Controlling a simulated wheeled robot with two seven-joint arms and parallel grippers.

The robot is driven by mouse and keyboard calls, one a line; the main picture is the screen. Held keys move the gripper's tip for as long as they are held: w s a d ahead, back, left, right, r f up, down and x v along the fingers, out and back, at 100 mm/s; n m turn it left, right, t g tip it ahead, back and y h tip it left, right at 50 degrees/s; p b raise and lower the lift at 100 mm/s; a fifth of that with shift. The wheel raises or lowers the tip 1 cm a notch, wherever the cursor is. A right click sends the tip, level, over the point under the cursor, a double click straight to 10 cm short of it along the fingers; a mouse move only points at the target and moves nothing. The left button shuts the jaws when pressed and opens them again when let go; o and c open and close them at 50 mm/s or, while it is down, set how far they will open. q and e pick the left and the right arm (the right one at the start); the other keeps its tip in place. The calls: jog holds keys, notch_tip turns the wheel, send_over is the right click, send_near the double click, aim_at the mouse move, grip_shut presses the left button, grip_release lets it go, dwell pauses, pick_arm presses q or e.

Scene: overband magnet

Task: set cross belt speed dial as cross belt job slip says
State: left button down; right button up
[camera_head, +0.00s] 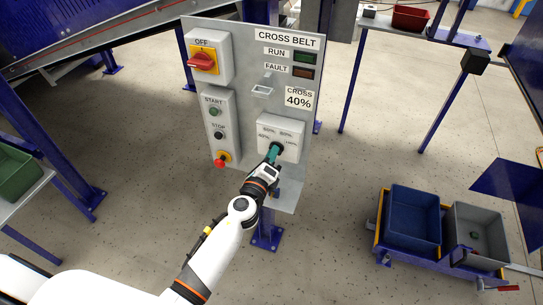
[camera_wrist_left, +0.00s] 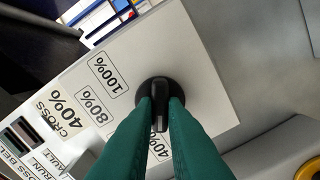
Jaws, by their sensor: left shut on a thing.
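The cross belt speed dial (camera_wrist_left: 160,90) is a black round knob with a raised bar, on a white plate (camera_head: 291,149). My left gripper (camera_head: 273,152) has its green fingers shut on the bar; they also show in the left wrist view (camera_wrist_left: 161,115). In that view the bar runs up and down the picture, its lower part near the partly covered 40% label (camera_wrist_left: 158,147). I cannot tell which end is the pointer. The 80% label (camera_wrist_left: 91,106) and 100% label (camera_wrist_left: 108,74) are clear; 60% is hidden there. The job slip (camera_head: 298,98) reads CROSS 40%.
The grey panel also carries a red OFF switch (camera_head: 203,60), START and STOP buttons, a red-and-yellow stop button (camera_head: 221,160), RUN and FAULT lamps, and a small bracket (camera_head: 262,89). A cart with blue and grey bins (camera_head: 413,218) stands at right. Floor between is clear.

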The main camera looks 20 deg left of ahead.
dwell(0.5)
pick_arm(q)
jog(key=c, duration=1.5)
grip_release()
jog(key=s+b, duration=0.2)
jog(key=s, duration=1)
jog(key=shift+a, duration=0.2)
